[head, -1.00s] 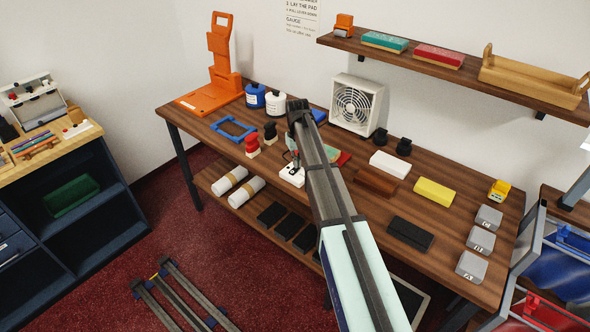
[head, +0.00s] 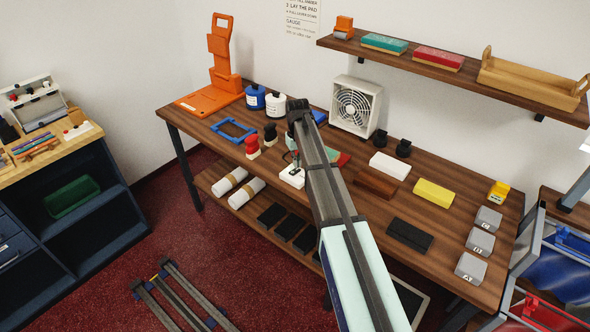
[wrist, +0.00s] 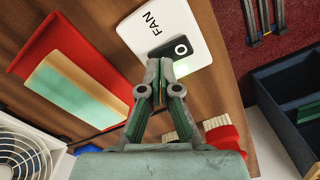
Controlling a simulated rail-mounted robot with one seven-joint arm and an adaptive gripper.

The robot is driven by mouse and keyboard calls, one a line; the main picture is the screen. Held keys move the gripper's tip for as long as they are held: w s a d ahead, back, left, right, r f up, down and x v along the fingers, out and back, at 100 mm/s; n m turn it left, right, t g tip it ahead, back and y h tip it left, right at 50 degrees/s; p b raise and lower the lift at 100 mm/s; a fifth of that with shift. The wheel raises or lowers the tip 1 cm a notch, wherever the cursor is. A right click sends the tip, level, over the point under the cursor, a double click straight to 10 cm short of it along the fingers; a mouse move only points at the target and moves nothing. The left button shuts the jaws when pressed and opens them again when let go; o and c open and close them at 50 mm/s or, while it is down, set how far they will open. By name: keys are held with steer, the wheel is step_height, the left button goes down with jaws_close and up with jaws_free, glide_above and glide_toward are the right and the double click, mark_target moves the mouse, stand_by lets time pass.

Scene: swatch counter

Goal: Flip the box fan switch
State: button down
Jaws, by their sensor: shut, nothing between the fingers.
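The white fan switch box (wrist: 148,20), marked FAN, lies on the wooden counter and also shows in the head view (head: 291,178). Its black switch (wrist: 170,49) has a pale ring at one end. A pale green glow shows on the box beside the switch. My gripper (wrist: 159,66) is shut and empty, its tips over the edge of the switch in the wrist view. The fingers hide part of the switch, and I cannot tell if they touch it. The white box fan (head: 356,105) stands upright at the back of the counter.
A red-edged pad with a tan and green face (wrist: 70,80) lies beside the switch box. Black knobs, a white block (head: 390,165) and a brown block (head: 375,183) lie to the right.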

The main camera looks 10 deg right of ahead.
steer(key=shift+r+p, duration=1.3)
steer(key=shift+r, duration=1.45)
